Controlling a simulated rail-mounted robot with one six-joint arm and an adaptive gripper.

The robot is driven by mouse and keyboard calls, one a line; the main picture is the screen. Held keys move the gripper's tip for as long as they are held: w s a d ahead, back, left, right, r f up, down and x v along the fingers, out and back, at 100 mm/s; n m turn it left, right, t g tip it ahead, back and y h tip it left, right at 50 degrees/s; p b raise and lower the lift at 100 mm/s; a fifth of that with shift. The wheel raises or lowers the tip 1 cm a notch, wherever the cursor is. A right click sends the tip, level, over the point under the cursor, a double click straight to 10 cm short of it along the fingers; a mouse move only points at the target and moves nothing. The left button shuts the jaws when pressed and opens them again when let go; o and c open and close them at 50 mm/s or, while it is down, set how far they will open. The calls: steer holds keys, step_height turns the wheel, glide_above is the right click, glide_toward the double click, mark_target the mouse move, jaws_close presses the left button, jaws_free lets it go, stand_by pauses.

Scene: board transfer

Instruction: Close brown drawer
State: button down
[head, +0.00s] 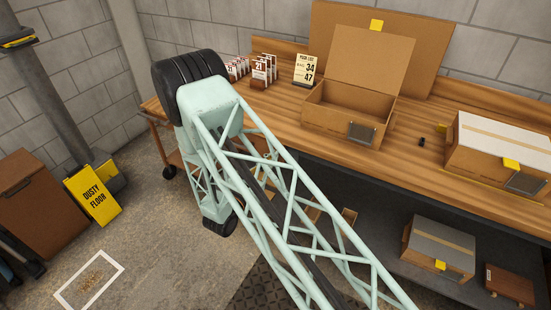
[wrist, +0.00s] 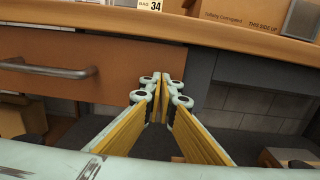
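The brown drawer (wrist: 110,62) shows in the wrist view as a wide brown front under the wooden tabletop. Its metal bar handle (wrist: 48,70) is at the left. My gripper (wrist: 160,82), with yellow-sided fingers, has its tips close together with nothing visible between them. The tips overlap the right end of the drawer front in the picture; I cannot tell whether they touch it. How far out the drawer stands is unclear. In the head view my arm hides the gripper and most of the drawer area.
The wooden workbench (head: 283,117) carries an open cardboard box (head: 330,118) and a closed box (head: 490,155). A grey-topped box (head: 440,248) and a brown case (head: 509,284) are below. A yellow floor sign (head: 93,195) stands left; the floor before it is mostly clear.

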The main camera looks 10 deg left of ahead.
steer(key=shift+a, duration=0.1)
stand_by(0.3)
steer(key=p+v, duration=0.1)
steer(key=v, duration=1.3)
steer(key=shift+p, duration=0.35)
steer(key=shift+r, duration=0.1)
